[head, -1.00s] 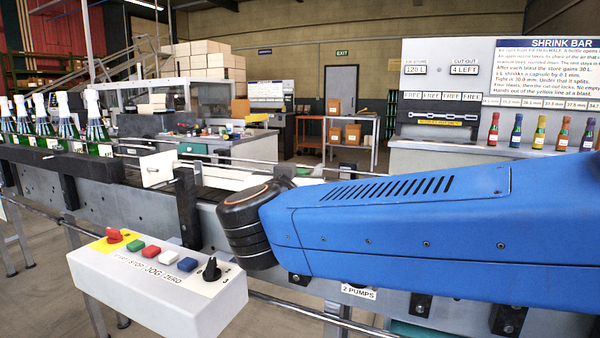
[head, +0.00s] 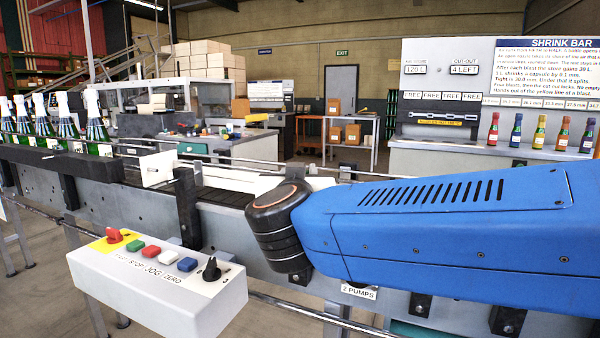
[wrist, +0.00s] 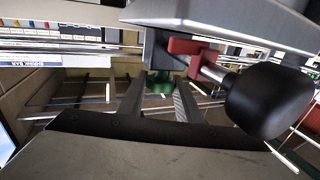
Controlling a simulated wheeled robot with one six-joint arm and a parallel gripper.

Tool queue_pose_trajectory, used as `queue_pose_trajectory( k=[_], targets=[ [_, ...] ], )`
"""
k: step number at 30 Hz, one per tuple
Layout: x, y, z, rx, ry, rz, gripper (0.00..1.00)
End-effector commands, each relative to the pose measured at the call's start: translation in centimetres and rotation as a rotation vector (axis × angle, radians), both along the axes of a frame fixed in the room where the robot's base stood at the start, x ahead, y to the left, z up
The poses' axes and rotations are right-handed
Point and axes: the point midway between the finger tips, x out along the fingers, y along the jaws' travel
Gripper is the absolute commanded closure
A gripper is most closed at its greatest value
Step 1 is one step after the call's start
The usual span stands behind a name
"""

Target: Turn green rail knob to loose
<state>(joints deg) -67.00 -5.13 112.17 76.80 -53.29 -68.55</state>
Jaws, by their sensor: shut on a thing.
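In the wrist view, my gripper (wrist: 158,98) has its two dark fingers on either side of a green knob (wrist: 158,82) under the rail, and it is shut on it. Only part of the knob shows between the fingertips, and its turn position cannot be read. In the head view, my blue arm reaches down behind the conveyor front, and the gripper and the green knob are hidden there.
A large black ball handle (wrist: 270,100) and a red clamp (wrist: 190,52) are close to the right of my fingers. In the head view, a control box (head: 165,285) stands in front of the conveyor, and green bottles (head: 97,128) stand at left.

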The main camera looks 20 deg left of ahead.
Motion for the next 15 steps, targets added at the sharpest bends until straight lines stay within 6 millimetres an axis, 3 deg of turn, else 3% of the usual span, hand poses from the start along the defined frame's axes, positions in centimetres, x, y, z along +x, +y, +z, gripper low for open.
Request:
queue_pose_trajectory(
  k=[15],
  targets=[
    [0.07,-0.17,-0.02,-0.001,0.001,0.283,0.91]
  ],
)
